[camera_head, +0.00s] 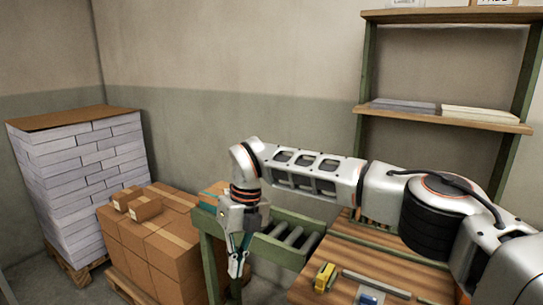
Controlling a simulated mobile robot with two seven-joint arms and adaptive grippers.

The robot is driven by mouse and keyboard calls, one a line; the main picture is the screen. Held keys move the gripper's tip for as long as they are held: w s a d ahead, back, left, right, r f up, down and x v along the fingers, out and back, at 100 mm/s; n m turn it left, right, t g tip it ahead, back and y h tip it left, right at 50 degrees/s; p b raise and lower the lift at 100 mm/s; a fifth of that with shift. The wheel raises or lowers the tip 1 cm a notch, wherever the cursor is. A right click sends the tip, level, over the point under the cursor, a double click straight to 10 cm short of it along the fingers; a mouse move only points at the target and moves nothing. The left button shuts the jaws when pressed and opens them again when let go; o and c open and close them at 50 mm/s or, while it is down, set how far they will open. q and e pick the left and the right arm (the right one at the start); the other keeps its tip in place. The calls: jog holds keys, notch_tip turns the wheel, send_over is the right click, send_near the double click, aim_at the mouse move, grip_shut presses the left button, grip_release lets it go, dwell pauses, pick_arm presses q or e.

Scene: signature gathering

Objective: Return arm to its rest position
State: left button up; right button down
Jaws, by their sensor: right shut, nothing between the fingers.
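My right arm comes in from the right edge and reaches across to the left above the wooden table (340,262). Its gripper (237,272) points down at the left end of the roller conveyor (281,241). Its fingers are together and I see nothing between them. My left gripper does not show.
Brown cartons (160,240) are stacked left of the conveyor. A tall stack of white paper bundles (75,165) stands in the left corner. A yellow tool (324,277) and a metal bar (376,283) lie on the table. A green-framed shelf (446,118) stands behind my arm.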

jog(key=s+a+f+n+g+y, duration=0.1)
jog(key=s+a+f+g+y, duration=0.4)
jog(key=s+a, duration=0.75)
jog(key=s+a+r+m+y, duration=0.4)
jog(key=s+a+r+y, duration=0.15)
jog(key=y, duration=0.45)
jog(key=w+d+m+t+y, duration=0.55)
jog(key=w+m+t, duration=0.25)
jog(key=m+t, duration=0.35)
jog(key=w+d+f+m+t+h, duration=0.2)
jog(key=d+f+m+t+h, duration=0.35)
jog(key=d+m, duration=0.2)
jog(key=w+d+f+m+t+h, duration=0.35)
jog(key=d+f+m+t, duration=0.2)
jog(key=d+m, duration=0.2)
jog(key=s+d+f+m+g+h, duration=0.2)
jog(key=s+d+f+m+h, duration=0.2)
jog(key=s+d+f, duration=0.4)
jog(key=s+d+f+m+g+h, duration=0.3)
jog(key=s+d+f, duration=0.6)
jog(key=d+f, duration=0.6)
jog(key=d+m+h, duration=0.2)
jog(key=h, duration=0.1)
jog(key=shift+s+d+f, duration=0.25)
jog(key=shift+d+f, duration=0.05)
jog(key=shift+d, duration=0.1)
jog(key=shift+h, duration=0.25)
